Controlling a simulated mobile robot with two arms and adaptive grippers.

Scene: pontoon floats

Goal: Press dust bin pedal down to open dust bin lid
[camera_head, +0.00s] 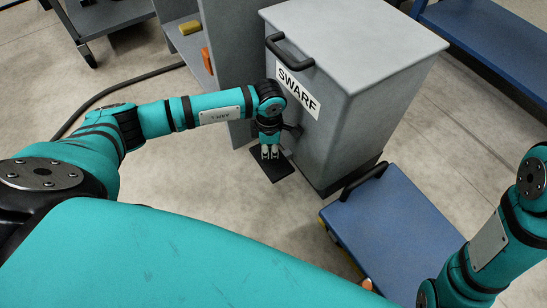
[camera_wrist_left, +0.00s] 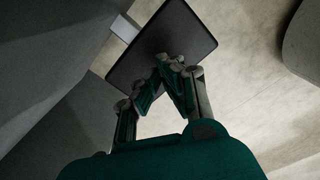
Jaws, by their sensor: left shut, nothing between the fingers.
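The dust bin (camera_head: 375,75) is a tall grey box with a SWARF label and a black handle, standing at the upper middle of the head view. Its grey lid (camera_head: 360,30) lies flat and closed on top. The black pedal (camera_head: 271,168) sticks out low at the bin's front left; it also shows in the left wrist view (camera_wrist_left: 180,35) as a dark plate. My left gripper (camera_head: 270,154) points down over the pedal, shut and empty. In the wrist view its fingertips (camera_wrist_left: 170,62) overlap the plate; I cannot tell whether they touch it. My right gripper is out of view.
A blue platform cart (camera_head: 395,230) with a black handle stands right in front of the bin. A grey shelf unit (camera_head: 230,40) holding yellow and orange items stands left of the bin. A dark cable (camera_head: 110,92) lies on the floor at left. Blue benches (camera_head: 490,45) are at upper right.

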